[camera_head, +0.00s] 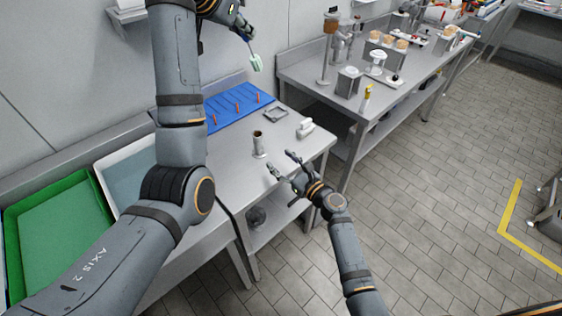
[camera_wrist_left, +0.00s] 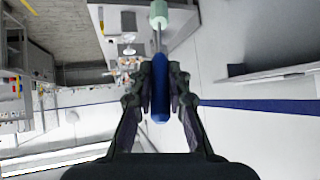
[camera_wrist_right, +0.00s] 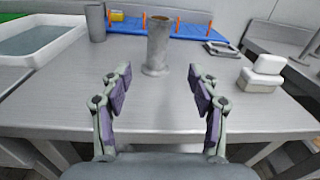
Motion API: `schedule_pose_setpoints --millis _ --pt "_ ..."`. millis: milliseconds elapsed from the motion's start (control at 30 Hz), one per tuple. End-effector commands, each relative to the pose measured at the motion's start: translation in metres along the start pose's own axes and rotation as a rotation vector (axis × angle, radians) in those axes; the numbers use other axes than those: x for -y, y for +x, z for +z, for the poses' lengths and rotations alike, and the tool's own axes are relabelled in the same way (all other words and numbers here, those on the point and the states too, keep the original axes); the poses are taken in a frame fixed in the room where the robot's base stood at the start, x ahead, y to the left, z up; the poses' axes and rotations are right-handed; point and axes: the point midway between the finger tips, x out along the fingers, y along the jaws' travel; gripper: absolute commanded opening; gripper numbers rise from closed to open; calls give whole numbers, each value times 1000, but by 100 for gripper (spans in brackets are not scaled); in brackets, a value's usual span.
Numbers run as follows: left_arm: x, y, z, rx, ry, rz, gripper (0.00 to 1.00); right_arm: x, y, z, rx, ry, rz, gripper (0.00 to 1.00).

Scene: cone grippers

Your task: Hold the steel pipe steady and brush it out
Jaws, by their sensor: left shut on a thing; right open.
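The steel pipe (camera_head: 259,148) stands upright on the steel table, with a brown inside at its open top. It also stands upright in the right wrist view (camera_wrist_right: 158,48). My right gripper (camera_head: 281,161) is open and empty beside the pipe, apart from it; in the right wrist view the pipe is ahead, between the spread fingers (camera_wrist_right: 160,82). My left gripper (camera_head: 243,30) is raised high at the back, shut on the brush. The brush's pale green head (camera_head: 256,62) hangs downward; its blue handle (camera_wrist_left: 160,95) is between the fingers in the left wrist view.
A blue mat (camera_head: 222,103) with several orange pegs lies behind the pipe. A small grey tray (camera_head: 276,114) and white blocks (camera_head: 305,128) are nearby. A grey cup (camera_wrist_right: 95,22), a water-filled tray (camera_wrist_right: 38,42) and a green tray (camera_head: 62,225) stand left.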

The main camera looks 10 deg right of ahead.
Motion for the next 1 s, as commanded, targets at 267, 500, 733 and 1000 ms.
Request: schedule_pose_setpoints --millis 267,500,733,1000 --pt "0 0 0 -1 0 0 0 -3 5 0 20 92 3 61" --pt "0 0 0 0 0 0 0 -2 46 2 21 91 3 61" --pt "0 0 0 -1 0 0 0 -3 96 2 19 89 4 61" --pt "0 0 0 -1 0 0 0 -3 120 1 18 87 3 61"
